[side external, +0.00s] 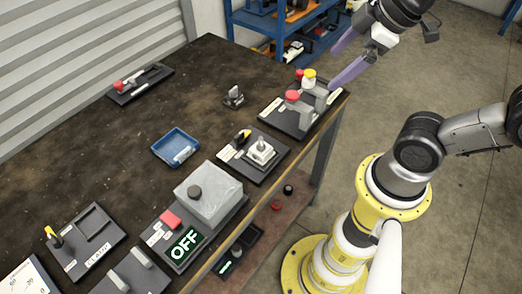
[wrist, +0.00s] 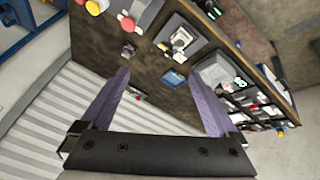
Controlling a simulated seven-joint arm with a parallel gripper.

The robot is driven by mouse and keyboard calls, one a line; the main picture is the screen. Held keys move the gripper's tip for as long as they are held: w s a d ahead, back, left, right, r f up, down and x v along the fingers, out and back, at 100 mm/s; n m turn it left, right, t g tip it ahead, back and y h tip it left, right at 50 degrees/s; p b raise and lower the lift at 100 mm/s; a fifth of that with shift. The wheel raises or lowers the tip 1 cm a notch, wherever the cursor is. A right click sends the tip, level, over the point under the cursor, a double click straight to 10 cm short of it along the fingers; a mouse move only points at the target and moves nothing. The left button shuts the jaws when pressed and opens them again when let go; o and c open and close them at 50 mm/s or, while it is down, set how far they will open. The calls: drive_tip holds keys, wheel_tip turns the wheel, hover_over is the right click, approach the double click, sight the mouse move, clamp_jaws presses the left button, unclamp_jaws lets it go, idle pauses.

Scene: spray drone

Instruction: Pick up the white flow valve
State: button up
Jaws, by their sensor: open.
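A white piece (side external: 261,151) with an upright stem, which looks like the white flow valve, sits on a black labelled board (side external: 240,168) near the table's right edge. The white piece also shows in the wrist view (wrist: 180,42), small, near the top. My gripper (side external: 333,70) is open and empty, high above the table's far right corner, well apart from the white piece. In the wrist view my gripper's two purple fingers (wrist: 160,72) are spread wide with nothing between them.
A blue tray (side external: 167,142) holding a light grey piece lies left of the white piece. A grey box (side external: 208,199) with a black knob stands in front. A board with red and yellow knobs (side external: 292,108) is at the far right corner. The table's middle left is clear.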

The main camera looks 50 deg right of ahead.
drive_tip(key=w+a+f+n+g, duration=0.1)
drive_tip(key=w+n, duration=0.4)
drive_tip(key=w, duration=0.1)
drive_tip(key=n+g, duration=0.5)
drive_tip(key=n, duration=0.1)
hover_over(261, 140)
wheel_tip(261, 140, down, 12)
drive_tip(key=f, duration=0.8)
drive_tip(key=shift+s+f, duration=0.25)
drive_tip(key=shift+w+f, duration=0.2)
drive_tip(key=shift+f, duration=2.75)
clamp_jaws()
drive_tip(key=shift+r, duration=0.1)
